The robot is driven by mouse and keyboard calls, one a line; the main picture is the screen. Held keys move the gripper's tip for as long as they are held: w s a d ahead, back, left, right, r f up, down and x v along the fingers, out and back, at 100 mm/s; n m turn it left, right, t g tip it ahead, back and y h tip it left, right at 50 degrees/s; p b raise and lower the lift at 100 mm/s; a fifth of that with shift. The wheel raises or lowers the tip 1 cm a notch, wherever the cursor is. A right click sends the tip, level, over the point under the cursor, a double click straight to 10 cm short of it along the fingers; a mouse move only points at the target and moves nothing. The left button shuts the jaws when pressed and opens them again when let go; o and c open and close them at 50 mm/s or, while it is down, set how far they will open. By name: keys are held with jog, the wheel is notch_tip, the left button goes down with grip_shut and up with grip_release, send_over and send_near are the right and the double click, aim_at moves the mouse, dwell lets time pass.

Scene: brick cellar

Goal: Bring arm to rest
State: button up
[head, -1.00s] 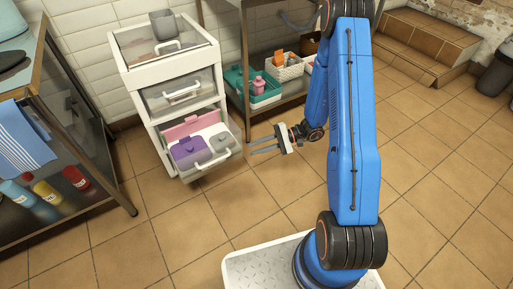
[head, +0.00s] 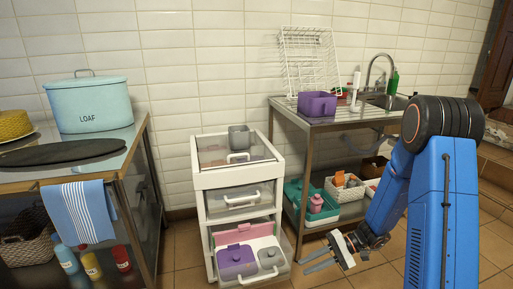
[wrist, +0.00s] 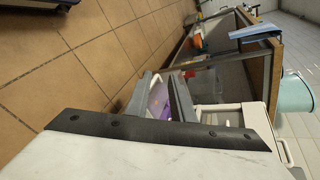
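My arm is blue and bent, on the right of the head view. My gripper (head: 305,264) hangs at its end, low and to the right of the white drawer unit (head: 204,181). Its two grey fingers are apart with nothing between them. In the wrist view the gripper (wrist: 164,78) points toward the drawer unit (wrist: 258,113), with a gap between the fingers. The bottom drawer (head: 283,268) is pulled open and holds a purple container (head: 237,262), a grey container (head: 271,259) and a pink item (head: 243,233).
A metal sink table (head: 338,120) with a purple bin (head: 317,103) and a white rack (head: 310,60) stands behind my arm. A counter (head: 128,148) with a blue bread box (head: 90,104) is at left. A grey cup (head: 240,137) sits on the drawer unit. Tiled floor (head: 190,260) shows between furniture.

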jog(key=s+d+r+n+t+h, duration=0.2)
jog(key=s+d+r+h, duration=0.3)
jog(key=s+r, duration=0.6)
jog(key=s+d+r+n+t+h, duration=0.1)
jog(key=s+d+r+t+h, duration=0.4)
jog(key=s+r+h, duration=0.3)
jog(key=s+r, duration=0.4)
jog(key=r, duration=0.2)
jog(key=shift+s+d+n, duration=0.2)
jog(key=shift+s+n, duration=0.05)
jog(key=shift+n, duration=0.15)
